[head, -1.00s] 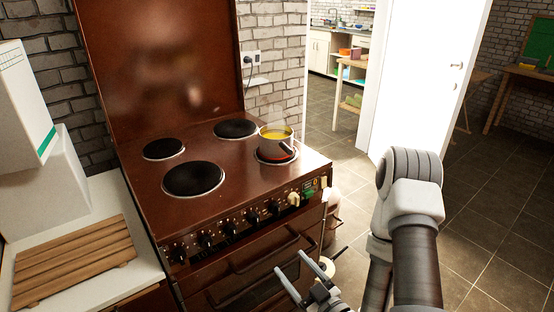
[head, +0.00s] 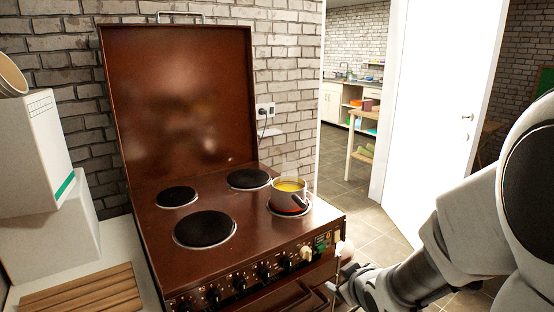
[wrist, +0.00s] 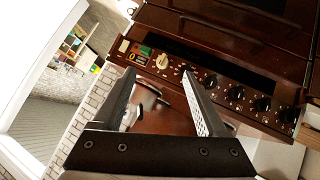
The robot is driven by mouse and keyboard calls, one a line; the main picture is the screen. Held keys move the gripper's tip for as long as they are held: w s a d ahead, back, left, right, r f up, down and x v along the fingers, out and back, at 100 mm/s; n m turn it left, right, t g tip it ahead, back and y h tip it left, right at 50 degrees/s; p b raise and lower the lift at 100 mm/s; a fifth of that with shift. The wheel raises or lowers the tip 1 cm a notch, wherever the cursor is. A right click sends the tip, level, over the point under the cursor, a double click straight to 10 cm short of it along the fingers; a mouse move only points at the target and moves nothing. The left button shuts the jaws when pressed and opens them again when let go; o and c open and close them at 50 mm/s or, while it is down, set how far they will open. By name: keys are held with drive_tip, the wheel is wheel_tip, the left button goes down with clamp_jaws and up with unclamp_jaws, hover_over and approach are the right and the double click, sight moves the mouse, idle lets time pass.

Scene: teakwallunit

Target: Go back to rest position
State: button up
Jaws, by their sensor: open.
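My gripper (head: 340,272) is low in front of the right end of the brown stove, and its fingers show only in part in the head view. In the wrist view my gripper (wrist: 165,92) has its two fingers spread apart with nothing held between them. The stove's knob row (wrist: 225,88) lies just beyond the fingertips. My arm fills the lower right of the head view.
The brown stove (head: 160,240) has its lid raised and several burners. A wooden slatted board (head: 85,292) and white boxes are at left. A white door (head: 430,120) stands open behind my arm.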

drive_tip(key=s+r+m+g+h, duration=0.1)
drive_tip(key=s+r+m+g, duration=0.15)
drive_tip(key=s+r, duration=0.6)
drive_tip(key=s+r+m+g, duration=0.2)
drive_tip(key=s+r+m, duration=0.2)
drive_tip(key=s, duration=0.9)
wheel_tip(320, 180, up, 13)
drive_tip(key=p, duration=1.3)
drive_tip(key=shift+a, duration=0.45)
